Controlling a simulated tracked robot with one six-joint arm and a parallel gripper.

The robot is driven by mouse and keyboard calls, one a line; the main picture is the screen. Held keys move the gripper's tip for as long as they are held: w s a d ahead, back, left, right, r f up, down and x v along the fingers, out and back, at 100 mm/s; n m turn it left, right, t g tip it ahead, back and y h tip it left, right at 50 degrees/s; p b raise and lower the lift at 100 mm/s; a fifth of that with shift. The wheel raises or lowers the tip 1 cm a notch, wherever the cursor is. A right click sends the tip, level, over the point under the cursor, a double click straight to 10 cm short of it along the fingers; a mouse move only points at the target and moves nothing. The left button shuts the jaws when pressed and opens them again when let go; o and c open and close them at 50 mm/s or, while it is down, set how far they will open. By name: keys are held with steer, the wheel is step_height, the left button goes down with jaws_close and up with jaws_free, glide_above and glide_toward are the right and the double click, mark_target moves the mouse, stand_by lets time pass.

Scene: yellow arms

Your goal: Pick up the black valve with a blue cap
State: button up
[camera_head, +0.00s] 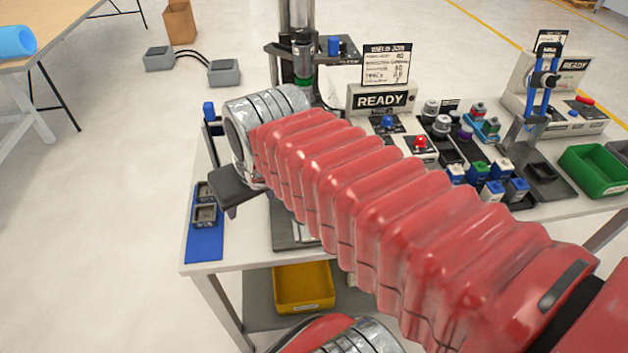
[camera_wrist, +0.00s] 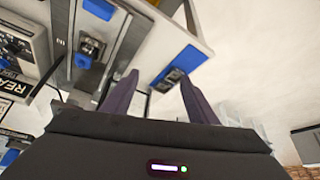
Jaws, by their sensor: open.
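My gripper (camera_wrist: 160,78) is open and empty in the wrist view, its two dark fingers apart. In the head view, my gripper (camera_head: 231,210) is partly seen at the table's left end, near the blue mat (camera_head: 203,246). In the wrist view, the blue mat (camera_wrist: 187,62) lies beyond the fingertips. A small dark part (camera_wrist: 90,46) sits in a grey fixture at the wrist view's upper left; I cannot tell whether it is the valve. Several small blue-capped parts stand at the table's right; a dark one (camera_head: 517,188) may be the black valve with a blue cap.
A press column (camera_head: 303,60) and a READY station (camera_head: 381,100) stand behind my arm, which hides the table's middle. A green bin (camera_head: 597,171) is at right; a yellow bin (camera_head: 303,287) is below.

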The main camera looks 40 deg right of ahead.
steer(key=w+d+m+g+h, duration=0.1)
steer(key=w+d+m, duration=0.2)
steer(key=d, duration=1.6)
steer(key=shift+d+f+m+g+h, duration=0.25)
steer(key=shift+f+m+g+h, duration=0.2)
steer(key=shift+m, duration=0.55)
steer(key=shift+x, duration=4.25)
steer(key=shift+w+a, duration=0.1)
steer(key=shift+x, duration=2.65)
steer(key=shift+a, duration=0.15)
